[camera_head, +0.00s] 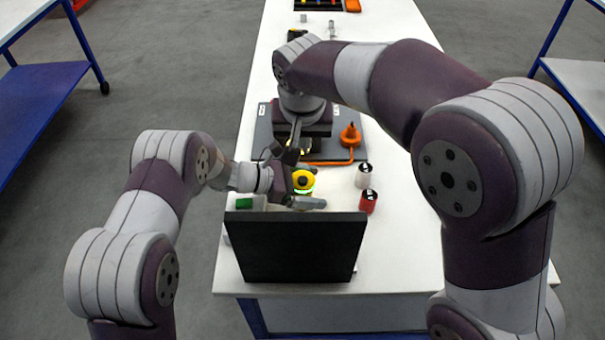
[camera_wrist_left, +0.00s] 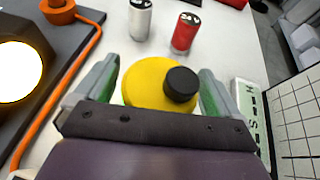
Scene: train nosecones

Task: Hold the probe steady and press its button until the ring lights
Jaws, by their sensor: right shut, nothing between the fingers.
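The finger insides look green in the left wrist view (camera_wrist_left: 160,85). My right gripper (camera_head: 295,140) is shut and empty, beyond the probe and away from its button. The probe's lower part is hidden.
A black panel (camera_head: 295,248) stands at the table's front. A white can (camera_head: 363,177) and a red can (camera_head: 368,201) stand right of the probe. Behind are a grey mat (camera_head: 262,135) and an orange piece with a cable (camera_head: 350,135). The table (camera_head: 400,240) is clear at right.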

